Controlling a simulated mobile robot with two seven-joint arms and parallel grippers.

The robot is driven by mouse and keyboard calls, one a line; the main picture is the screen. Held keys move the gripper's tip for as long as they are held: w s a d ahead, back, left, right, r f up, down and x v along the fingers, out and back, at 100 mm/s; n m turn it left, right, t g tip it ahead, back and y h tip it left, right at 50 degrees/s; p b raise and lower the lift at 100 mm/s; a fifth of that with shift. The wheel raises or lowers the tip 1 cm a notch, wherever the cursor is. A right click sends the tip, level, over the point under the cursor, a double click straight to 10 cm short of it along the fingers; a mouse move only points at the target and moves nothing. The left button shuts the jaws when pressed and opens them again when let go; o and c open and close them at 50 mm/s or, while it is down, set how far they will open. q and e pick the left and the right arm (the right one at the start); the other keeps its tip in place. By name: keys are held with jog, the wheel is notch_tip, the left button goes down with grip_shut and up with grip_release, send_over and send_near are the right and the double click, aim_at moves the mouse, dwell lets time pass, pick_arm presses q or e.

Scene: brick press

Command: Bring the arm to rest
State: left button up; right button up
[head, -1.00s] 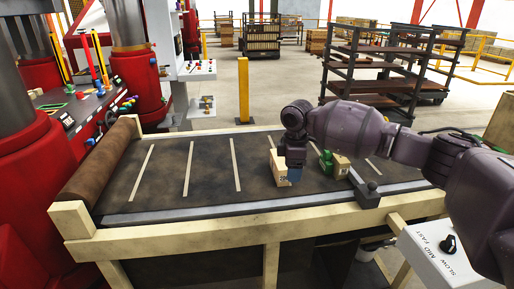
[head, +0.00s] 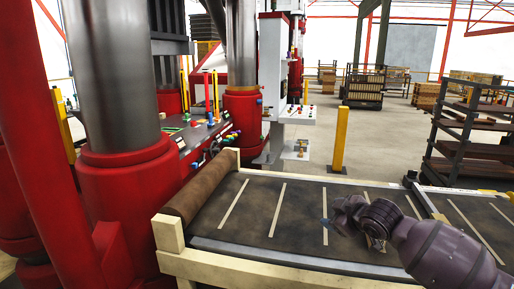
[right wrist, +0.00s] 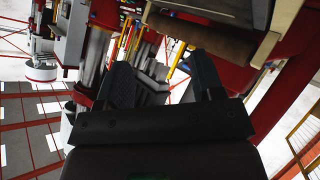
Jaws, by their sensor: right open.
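My right gripper (head: 338,215) is raised over the dark conveyor belt (head: 262,228) in the head view, its arm coming in from the lower right. In the right wrist view its two dark fingers (right wrist: 160,80) stand apart with nothing between them. That view is tilted and looks towards the red press and its yellow posts. A small tan patch shows behind my right wrist in the head view; I cannot tell what it is. My left gripper is in neither view.
The red press columns (head: 128,190) and the control panel (head: 203,135) stand left of the belt. A brown roller (head: 203,190) closes its left end. A yellow post (head: 339,140) and a dark shelf rack (head: 470,140) stand behind.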

jog(key=s+d+f+m+h, duration=0.1)
jog(key=s+d+f+m, duration=0.1)
jog(key=s+f, duration=0.8)
jog(key=s+d+f+m+h+b, duration=0.1)
jog(key=s+f+m, duration=0.4)
jog(key=s+f, duration=0.5)
jog(key=s+d+f+m+h+b, duration=0.1)
jog(key=s+d+f+m+h, duration=0.1)
jog(key=s+f, duration=0.7)
jog(key=s+d+m, duration=0.1)
jog(key=s, duration=0.7)
jog(key=shift+d+f+m+h, duration=0.3)
jog(key=shift+f, duration=0.1)
